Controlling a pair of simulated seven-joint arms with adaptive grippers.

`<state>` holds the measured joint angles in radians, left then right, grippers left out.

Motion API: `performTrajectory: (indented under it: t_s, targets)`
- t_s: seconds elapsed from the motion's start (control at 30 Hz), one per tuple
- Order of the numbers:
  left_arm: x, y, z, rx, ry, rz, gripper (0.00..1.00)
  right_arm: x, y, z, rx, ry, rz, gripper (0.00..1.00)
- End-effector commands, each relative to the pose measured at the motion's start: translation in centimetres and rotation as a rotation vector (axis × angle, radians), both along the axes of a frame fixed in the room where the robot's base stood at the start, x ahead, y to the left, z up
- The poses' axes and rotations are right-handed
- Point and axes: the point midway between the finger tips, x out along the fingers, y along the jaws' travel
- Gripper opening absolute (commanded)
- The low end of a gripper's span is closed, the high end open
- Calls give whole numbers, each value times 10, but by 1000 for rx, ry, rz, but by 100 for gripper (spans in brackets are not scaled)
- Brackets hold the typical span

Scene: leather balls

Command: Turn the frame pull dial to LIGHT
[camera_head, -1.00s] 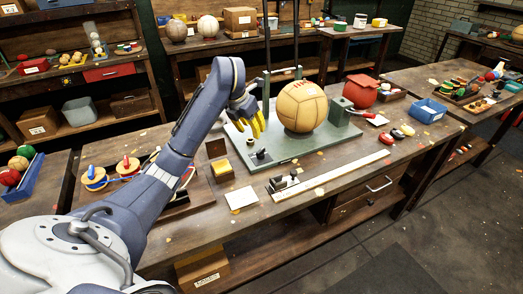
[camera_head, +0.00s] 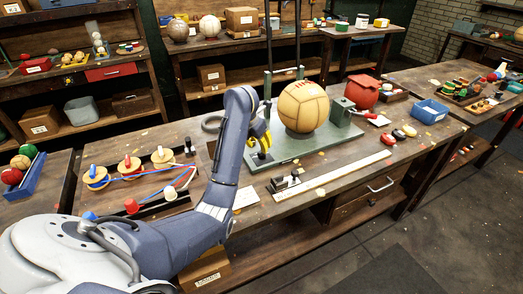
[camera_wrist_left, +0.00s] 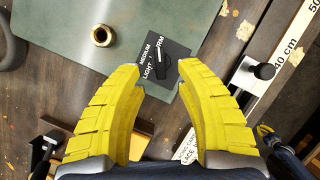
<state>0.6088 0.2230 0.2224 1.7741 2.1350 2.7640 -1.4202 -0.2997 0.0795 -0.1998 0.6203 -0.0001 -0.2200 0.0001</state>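The dial plate (camera_wrist_left: 160,66) is dark with white lettering for LIGHT, MEDIUM and a partly hidden FIRM. Its black knob (camera_wrist_left: 162,65) stands on it; which mark it points to I cannot tell. The plate sits on the corner of the green base (camera_head: 300,150), which carries a tan panelled ball (camera_head: 303,106). My left gripper (camera_wrist_left: 162,68) is open and empty, its yellow fingers on either side of the dial. It is low over the base's near left corner in the head view (camera_head: 261,142). A small yellow and dark-blue part (camera_wrist_left: 267,133), apparently my right gripper, shows at the wrist view's lower right.
A long ruler (camera_head: 345,172) with a black-knobbed slider lies along the bench front. A brass fitting (camera_wrist_left: 102,36) stands on the base. Left of my arm is a tray with wooden spools (camera_head: 130,165). A red ball-like object (camera_head: 361,91) stands to the right.

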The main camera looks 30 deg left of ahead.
Motion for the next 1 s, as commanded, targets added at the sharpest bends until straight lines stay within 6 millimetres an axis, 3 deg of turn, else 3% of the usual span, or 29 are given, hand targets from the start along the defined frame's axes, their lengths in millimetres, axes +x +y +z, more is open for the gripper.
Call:
performTrajectory:
  t_s: [0.4,0.93,1.0]
  targets:
    - [13,-1,-33,-2,2,0,34,0,0,0,0,0,0,0]
    - [16,-1,-39,0,0,0,36,0,-1,0,0,1,1,0]
    - [16,-1,-39,0,0,0,28,0,-1,0,0,1,1,0]
